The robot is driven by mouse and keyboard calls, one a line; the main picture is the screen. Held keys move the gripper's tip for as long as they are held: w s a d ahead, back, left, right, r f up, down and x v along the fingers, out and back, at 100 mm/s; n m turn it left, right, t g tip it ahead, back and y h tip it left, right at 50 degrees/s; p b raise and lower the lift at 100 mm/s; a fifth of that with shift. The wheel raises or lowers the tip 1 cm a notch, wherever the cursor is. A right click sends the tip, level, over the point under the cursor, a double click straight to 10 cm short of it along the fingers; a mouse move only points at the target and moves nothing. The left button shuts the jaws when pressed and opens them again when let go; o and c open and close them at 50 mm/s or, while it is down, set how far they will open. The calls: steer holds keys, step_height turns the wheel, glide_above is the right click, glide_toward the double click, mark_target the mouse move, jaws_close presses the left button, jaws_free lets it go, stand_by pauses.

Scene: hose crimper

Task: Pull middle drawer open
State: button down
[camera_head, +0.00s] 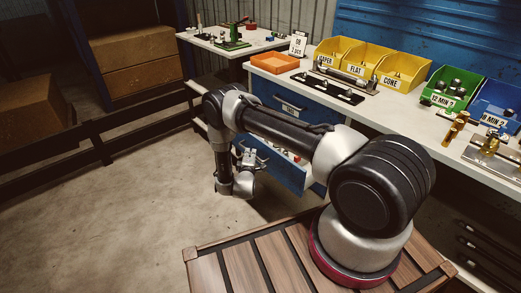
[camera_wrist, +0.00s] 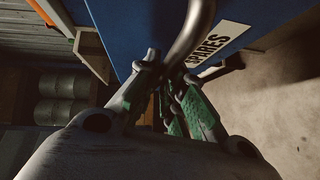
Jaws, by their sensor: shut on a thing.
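The middle drawer (camera_head: 287,176) is blue and stands pulled partly out of the blue cabinet under the workbench. Small red and white items show inside it. In the wrist view its blue front (camera_wrist: 125,25) bears a white label reading SPARES (camera_wrist: 215,42). A grey bar handle (camera_wrist: 190,38) runs across that front. My gripper (camera_wrist: 166,72) is shut on the handle, with its fingers around the bar. In the head view my gripper (camera_head: 249,158) is at the drawer's front; its fingertips are small and partly hidden.
The upper drawer (camera_head: 312,117) is shut above it. The workbench (camera_head: 405,117) carries an orange tray (camera_head: 275,63), yellow bins (camera_head: 369,60), a green bin (camera_head: 452,88) and a blue bin (camera_head: 497,103). The concrete floor left of the drawer is clear. A dark rail (camera_head: 80,158) runs further left.

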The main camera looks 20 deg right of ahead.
steer(key=shift+s+a, duration=0.3)
steer(key=shift+a, duration=0.55)
steer(key=shift+s+a, duration=0.3)
steer(key=shift+a, duration=0.55)
steer(key=c, duration=1.5)
jaws_free()
steer(key=v, duration=1.2)
